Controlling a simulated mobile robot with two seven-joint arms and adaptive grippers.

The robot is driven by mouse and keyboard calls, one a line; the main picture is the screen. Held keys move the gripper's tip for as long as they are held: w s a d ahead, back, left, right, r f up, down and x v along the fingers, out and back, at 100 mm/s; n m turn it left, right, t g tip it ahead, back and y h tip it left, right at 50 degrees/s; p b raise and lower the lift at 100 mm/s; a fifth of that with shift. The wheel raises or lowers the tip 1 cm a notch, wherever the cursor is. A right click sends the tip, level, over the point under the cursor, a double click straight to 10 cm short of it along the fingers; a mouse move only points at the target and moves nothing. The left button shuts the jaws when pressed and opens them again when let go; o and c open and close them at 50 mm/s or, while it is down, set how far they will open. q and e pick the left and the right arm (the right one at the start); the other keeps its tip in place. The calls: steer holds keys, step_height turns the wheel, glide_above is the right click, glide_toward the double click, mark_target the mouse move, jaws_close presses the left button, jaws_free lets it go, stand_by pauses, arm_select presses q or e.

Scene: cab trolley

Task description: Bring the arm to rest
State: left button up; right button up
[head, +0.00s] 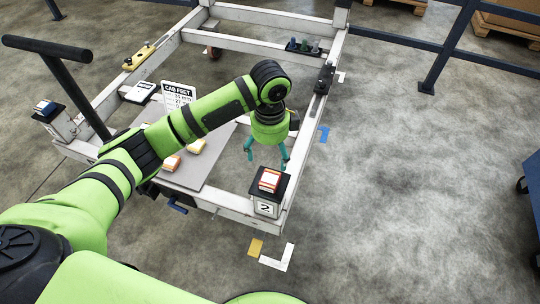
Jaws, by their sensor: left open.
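My left arm reaches in from the lower left across the white trolley frame (228,195). My left gripper (267,164) has teal fingers that point down and stand apart, with nothing seen between them. It hangs over the trolley's near right part, just behind the post marked 2 (265,208). An orange and white block (269,180) lies on the dark top of that post, close to the fingertips; I cannot tell the exact gap. My right gripper is not in view.
A grey board (213,176) on the trolley carries several small blocks and a "CAB FEET" sign (180,96). Another post (53,121) stands at the left corner, near a dark push handle (60,70). Blue railings (440,60) run behind.

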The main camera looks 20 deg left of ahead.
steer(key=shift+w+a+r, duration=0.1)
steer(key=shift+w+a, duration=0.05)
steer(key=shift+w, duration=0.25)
